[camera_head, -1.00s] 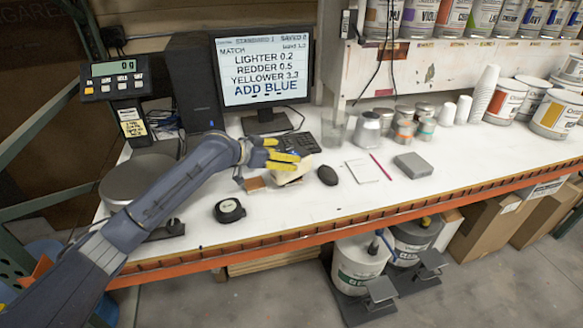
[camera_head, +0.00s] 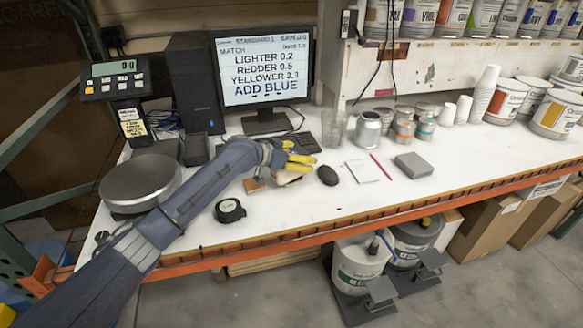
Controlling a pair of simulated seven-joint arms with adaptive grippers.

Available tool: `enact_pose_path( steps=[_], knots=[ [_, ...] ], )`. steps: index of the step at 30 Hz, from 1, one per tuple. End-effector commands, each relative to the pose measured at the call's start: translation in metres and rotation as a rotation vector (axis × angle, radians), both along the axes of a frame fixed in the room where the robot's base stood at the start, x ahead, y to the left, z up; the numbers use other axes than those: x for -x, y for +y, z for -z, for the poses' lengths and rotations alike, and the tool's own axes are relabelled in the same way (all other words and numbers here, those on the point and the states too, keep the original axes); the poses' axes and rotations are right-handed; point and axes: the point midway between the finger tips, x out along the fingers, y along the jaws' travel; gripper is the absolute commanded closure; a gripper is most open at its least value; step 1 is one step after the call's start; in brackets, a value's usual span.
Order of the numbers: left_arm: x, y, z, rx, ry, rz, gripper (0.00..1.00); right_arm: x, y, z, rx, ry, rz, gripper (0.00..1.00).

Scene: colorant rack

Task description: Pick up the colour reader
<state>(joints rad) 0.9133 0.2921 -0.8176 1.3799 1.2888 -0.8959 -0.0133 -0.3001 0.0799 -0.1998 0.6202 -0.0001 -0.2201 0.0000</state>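My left gripper (camera_head: 301,162), with yellow fingertips, is low over the white bench, left of the black mouse (camera_head: 327,175). A cream-coloured thing (camera_head: 287,179) lies under and beside the fingers, mostly hidden by them. I cannot tell whether the fingers touch it or how far apart they are. No thing is clearly marked as the colour reader, and I cannot tell whether the cream thing is it. A small grey box (camera_head: 413,165) lies on the bench to the right, clear of the gripper. My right gripper is out of view.
A black tape measure (camera_head: 230,211) lies near the front edge. A round scale plate (camera_head: 140,180) is at left, near my arm. A monitor (camera_head: 262,72), glass beaker (camera_head: 333,129) and several cans (camera_head: 404,132) stand behind. A notepad (camera_head: 368,170) and red pencil (camera_head: 380,166) lie right.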

Motion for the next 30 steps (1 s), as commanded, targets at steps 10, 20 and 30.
enact_pose_path(
  steps=[10, 20, 30],
  knots=[
    [0.0001, 0.0002, 0.0000, 0.000, 0.000, 0.000, 0.39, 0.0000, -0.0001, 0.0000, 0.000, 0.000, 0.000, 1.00],
    [0.0002, 0.0002, 0.0002, 0.000, 0.000, 0.000, 0.77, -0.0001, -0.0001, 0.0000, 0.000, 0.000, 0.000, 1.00],
    [-0.0001, -0.0001, -0.0019, 0.002, -0.002, 0.000, 0.94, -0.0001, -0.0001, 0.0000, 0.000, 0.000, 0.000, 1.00]
  ],
)
